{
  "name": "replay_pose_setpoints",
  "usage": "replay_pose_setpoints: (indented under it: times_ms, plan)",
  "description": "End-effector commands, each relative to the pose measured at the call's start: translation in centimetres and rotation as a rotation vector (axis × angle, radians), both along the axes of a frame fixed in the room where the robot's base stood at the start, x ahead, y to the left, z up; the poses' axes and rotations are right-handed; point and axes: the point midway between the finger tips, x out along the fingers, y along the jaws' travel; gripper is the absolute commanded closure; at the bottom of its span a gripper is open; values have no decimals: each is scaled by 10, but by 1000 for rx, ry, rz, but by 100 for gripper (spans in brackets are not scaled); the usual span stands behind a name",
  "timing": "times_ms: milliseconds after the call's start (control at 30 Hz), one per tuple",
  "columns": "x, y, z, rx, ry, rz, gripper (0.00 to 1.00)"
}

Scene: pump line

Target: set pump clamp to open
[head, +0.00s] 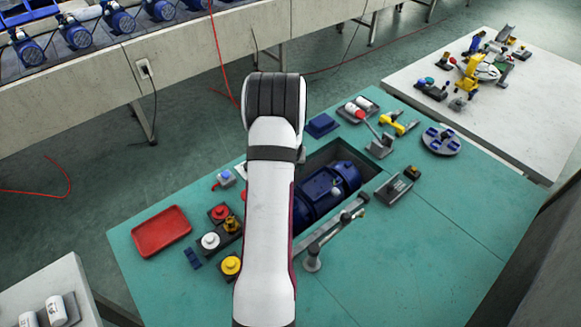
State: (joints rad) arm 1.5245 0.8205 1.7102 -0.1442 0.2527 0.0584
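A dark blue pump (342,181) lies in a rectangular recess in the green tabletop, partly hidden by my arm. A long grey bar with a lever (328,233) runs along the recess's near right edge and ends at a small round post (312,262). A grey bracket with a lever and a red knob (379,147) stands at the recess's far right corner. I cannot tell for sure which of these is the pump clamp, or its setting. My white arm rises in front of the table's middle. My gripper is hidden behind it.
A red tray (161,232) lies on the left. Red, white and yellow round knobs (231,265) sit between it and my arm. The table's front right is clear.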

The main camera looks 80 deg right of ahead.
Motion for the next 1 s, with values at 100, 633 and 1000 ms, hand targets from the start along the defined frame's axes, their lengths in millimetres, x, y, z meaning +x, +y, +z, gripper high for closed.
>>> replay_pose_setpoints:
  times_ms: [100,633,1000]
  plan:
    - [0,0,0,0,0,0,45]
    - [0,0,1,1,0,0,100]
    - [0,0,1,1,0,0,100]
